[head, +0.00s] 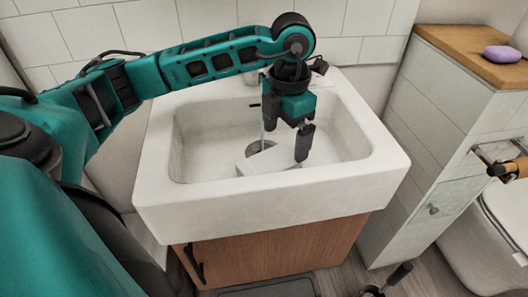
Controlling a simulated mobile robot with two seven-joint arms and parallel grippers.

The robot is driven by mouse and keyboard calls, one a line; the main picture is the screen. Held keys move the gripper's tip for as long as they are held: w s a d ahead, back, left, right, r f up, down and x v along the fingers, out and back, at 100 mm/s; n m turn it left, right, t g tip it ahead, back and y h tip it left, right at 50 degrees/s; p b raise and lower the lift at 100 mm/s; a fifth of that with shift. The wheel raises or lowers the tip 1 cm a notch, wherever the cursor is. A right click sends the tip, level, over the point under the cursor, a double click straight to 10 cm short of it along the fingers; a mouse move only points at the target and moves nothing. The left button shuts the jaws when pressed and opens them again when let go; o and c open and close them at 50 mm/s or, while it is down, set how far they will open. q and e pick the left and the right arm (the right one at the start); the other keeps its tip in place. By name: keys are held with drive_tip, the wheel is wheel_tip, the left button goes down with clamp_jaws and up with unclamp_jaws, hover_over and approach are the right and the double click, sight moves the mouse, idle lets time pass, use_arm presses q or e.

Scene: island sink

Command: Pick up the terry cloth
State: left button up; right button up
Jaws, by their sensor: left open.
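A pale, flat, folded-looking piece, which I take for the terry cloth (262,163), lies in the white sink basin beside the drain. It is nearly the same colour as the basin, so its outline is hard to make out. My left gripper (284,148) points down over the basin from the back. Its fingers are apart, one near the drain and one at the right, above or beside the cloth. I cannot tell whether they touch it. The fingers hide part of the cloth.
The white sink (270,208) has raised walls around the gripper and stands on a wooden cabinet (275,252). A tiled wall is behind. At the right, a purple soap-like item (502,54) rests on a wooden ledge (470,52). A toilet (492,225) is at far right.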

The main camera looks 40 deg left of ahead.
sight(285, 155)
use_arm(q)
drive_tip(key=shift+f, duration=0.85)
wheel_tip(285, 155, down, 4)
drive_tip(key=shift+d+f+b, duration=0.1)
drive_tip(key=shift+f+b, duration=0.15)
drive_tip(key=shift+b, duration=0.45)
use_arm(e)
drive_tip(key=shift+w+d+f, duration=0.1)
drive_tip(key=shift+w+f, duration=0.2)
drive_tip(key=shift+f, duration=0.35)
use_arm(q)
drive_tip(key=shift+c, duration=0.4)
drive_tip(key=c, duration=0.9)
wheel_tip(285, 155, up, 20)
drive_tip(key=p, duration=0.4)
drive_tip(key=shift+r+p, duration=0.1)
drive_tip(key=shift+p, duration=0.3)
use_arm(e)
wheel_tip(285, 155, up, 5)
drive_tip(key=shift+s+f, duration=0.1)
drive_tip(key=shift+f, duration=0.05)
